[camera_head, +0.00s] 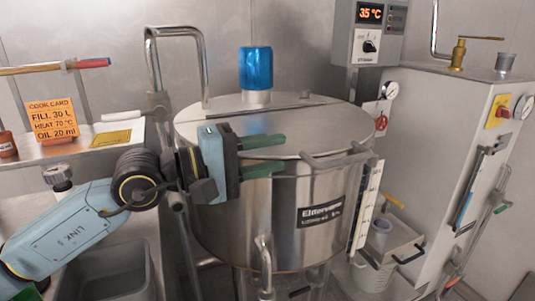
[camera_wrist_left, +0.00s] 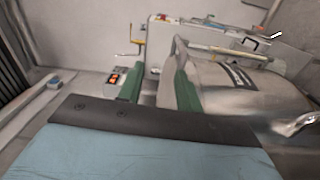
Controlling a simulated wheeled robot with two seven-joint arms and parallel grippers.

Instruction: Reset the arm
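My left arm comes in from the left in the head view. My left gripper (camera_head: 266,156) has green fingers and is in front of the large steel kettle (camera_head: 255,225), near its lid rim. The two fingers are spread apart with nothing between them. In the left wrist view the gripper (camera_wrist_left: 155,90) also shows its green fingers apart and empty, with the kettle's steel side to the right. Whether a finger touches the kettle cannot be told. My right gripper is not in view.
A blue cylinder (camera_head: 256,68) stands on the lid. A bent steel pipe (camera_head: 152,60) rises behind the arm. A control box (camera_head: 368,32) reads 35 °C. A shelf at left holds an orange cook card (camera_head: 53,119).

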